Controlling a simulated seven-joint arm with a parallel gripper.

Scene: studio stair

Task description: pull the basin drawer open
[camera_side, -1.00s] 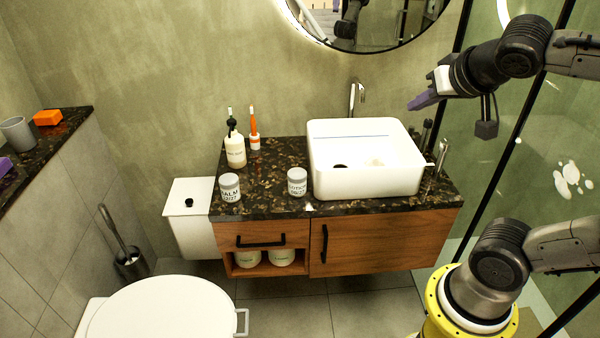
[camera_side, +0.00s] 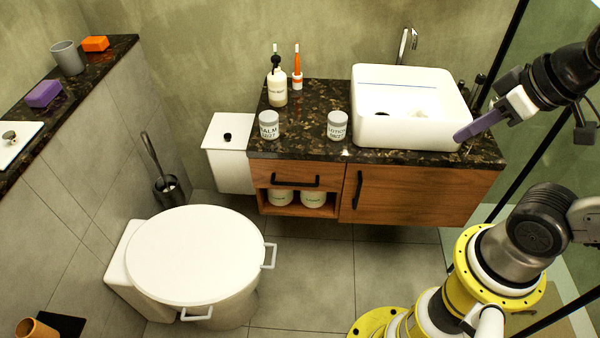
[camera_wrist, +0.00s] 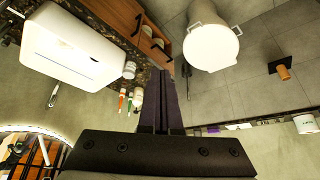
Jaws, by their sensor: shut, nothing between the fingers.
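The basin drawer (camera_side: 263,173) is a narrow wooden front at the upper left of the cabinet under the counter. It looks closed, flush with the cabinet. Its black bar handle (camera_side: 296,184) is horizontal; it also shows in the wrist view (camera_wrist: 158,43). My gripper (camera_side: 463,137) has purple fingers, shut and empty. In the side view they point left and down, in front of the white basin's right corner, well to the right of the handle and higher in the picture. In the wrist view the closed fingers (camera_wrist: 163,74) reach toward the cabinet, apart from the handle.
A cabinet door (camera_side: 410,195) with a vertical handle is right of the drawer. The white basin (camera_side: 410,130), balm jar (camera_side: 269,125) and lotion jar (camera_side: 337,126) stand on the dark counter (camera_side: 305,115). A toilet (camera_side: 195,255) stands in front, left. Open floor (camera_side: 320,270) lies before the cabinet.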

